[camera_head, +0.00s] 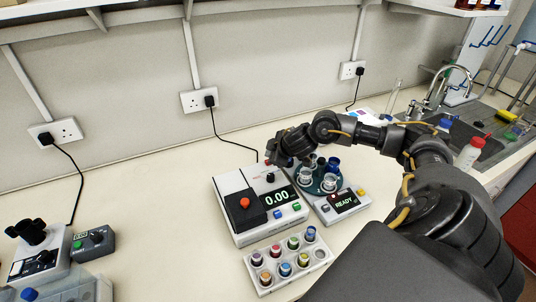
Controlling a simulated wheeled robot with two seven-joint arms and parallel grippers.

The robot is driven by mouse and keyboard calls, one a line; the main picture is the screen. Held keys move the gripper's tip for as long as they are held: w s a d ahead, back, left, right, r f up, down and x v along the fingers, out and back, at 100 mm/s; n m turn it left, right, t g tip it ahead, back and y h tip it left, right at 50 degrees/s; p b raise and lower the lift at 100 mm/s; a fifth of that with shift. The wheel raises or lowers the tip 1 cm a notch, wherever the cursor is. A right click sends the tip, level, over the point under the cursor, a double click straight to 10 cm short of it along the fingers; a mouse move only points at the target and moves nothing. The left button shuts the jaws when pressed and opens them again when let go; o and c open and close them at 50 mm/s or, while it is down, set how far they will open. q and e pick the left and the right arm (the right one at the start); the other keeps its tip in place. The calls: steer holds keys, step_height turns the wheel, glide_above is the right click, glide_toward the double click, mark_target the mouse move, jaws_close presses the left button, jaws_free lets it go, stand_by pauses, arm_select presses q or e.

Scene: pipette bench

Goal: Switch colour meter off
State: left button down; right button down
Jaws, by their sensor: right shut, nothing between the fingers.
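The colour meter (235,226) is a white box in the middle of the bench. Its display is lit and reads 0.00 (276,197). A red knob (244,203) stands on its dark lid, a black knob (270,178) is behind the display, and blue (278,214) and green (296,207) buttons are at its front. My right gripper (270,161) is shut and empty at the meter's back right corner. A small red spot shows by its fingertips; I cannot tell whether they touch the meter. My left gripper is out of view.
A device reading READY (344,203) with a round carousel (327,184) stands close to the meter's right. A rack of coloured vials (263,267) is in front. A black cable runs to a wall socket (199,100) behind.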

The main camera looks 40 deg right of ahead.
steer(key=shift+f, duration=0.2)
steer(key=shift+f, duration=0.25)
steer(key=shift+f+b, duration=0.35)
steer(key=shift+f, duration=0.15)
stand_by(0.8)
steer(key=shift+r, duration=0.1)
steer(key=shift+r+p, duration=0.85)
steer(key=shift+p, duration=0.25)
step_height(320, 180, up, 6)
steer(key=p, duration=0.7)
